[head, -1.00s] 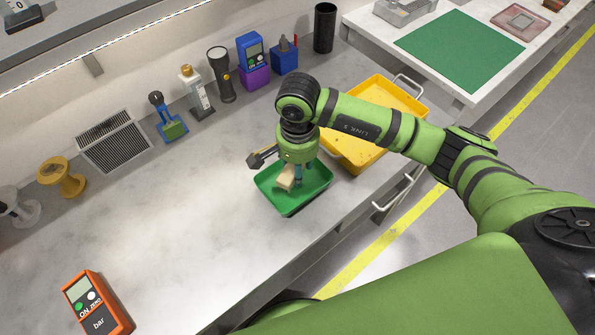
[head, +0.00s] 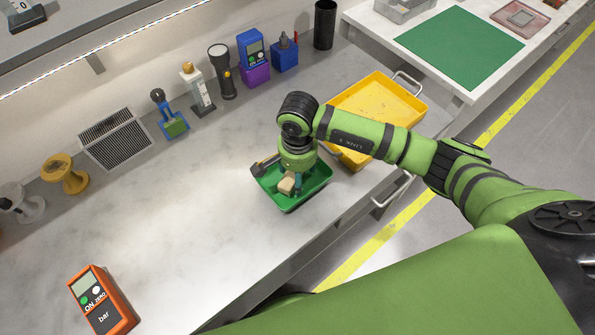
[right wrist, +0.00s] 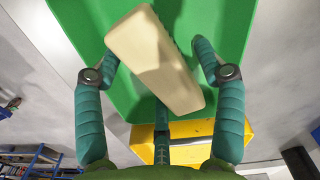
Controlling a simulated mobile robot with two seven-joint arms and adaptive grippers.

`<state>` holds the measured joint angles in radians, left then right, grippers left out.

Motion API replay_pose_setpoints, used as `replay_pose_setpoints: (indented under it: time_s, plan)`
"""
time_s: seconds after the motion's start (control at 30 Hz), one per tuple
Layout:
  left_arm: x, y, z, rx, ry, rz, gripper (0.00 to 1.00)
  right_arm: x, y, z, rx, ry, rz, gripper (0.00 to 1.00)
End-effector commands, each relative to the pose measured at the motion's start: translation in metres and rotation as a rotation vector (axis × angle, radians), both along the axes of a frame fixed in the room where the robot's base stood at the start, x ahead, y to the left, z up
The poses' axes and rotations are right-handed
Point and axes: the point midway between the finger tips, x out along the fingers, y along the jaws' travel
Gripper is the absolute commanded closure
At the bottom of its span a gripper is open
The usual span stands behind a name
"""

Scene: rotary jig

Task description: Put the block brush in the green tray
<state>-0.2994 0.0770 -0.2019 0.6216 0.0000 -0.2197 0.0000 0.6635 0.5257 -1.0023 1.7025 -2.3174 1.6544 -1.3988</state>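The block brush (head: 287,185) is a small pale wooden block, seen within the green tray's outline in the head view. In the right wrist view the block brush (right wrist: 155,60) lies tilted between my right gripper's two teal fingers, with a dark strip along its right side. My left gripper is not in view.
A yellow tray (head: 412,100) stands just right of the green tray. A flashlight (head: 222,75), a blue meter (head: 252,47) and other tools line the back of the bench. An orange meter (head: 100,300) lies at front left. The middle of the bench is clear.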

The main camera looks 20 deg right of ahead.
Motion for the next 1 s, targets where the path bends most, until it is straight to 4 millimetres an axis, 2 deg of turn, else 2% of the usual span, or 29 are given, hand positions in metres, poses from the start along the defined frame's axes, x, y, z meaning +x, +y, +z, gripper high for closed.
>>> replay_pose_setpoints:
  time_s: [0.27, 0.33, 0.73, 0.9, 1.0]
  plan:
    - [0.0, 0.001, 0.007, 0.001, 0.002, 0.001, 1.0, 0.0, 0.0, 0.006, 0.001, 0.001, -0.001, 0.3]
    - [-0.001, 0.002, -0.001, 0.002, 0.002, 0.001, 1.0, 0.001, 0.0, 0.012, 0.001, -0.004, 0.002, 0.3]
    - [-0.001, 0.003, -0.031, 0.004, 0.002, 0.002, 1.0, 0.001, 0.0, 0.094, 0.0, -0.006, 0.001, 0.3]
    - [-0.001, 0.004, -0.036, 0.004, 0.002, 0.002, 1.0, 0.0, 0.0, 0.116, 0.001, -0.002, 0.0, 0.3]
    - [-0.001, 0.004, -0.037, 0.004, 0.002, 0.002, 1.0, 0.0, 0.0, 0.122, -0.001, -0.001, 0.0, 0.3]
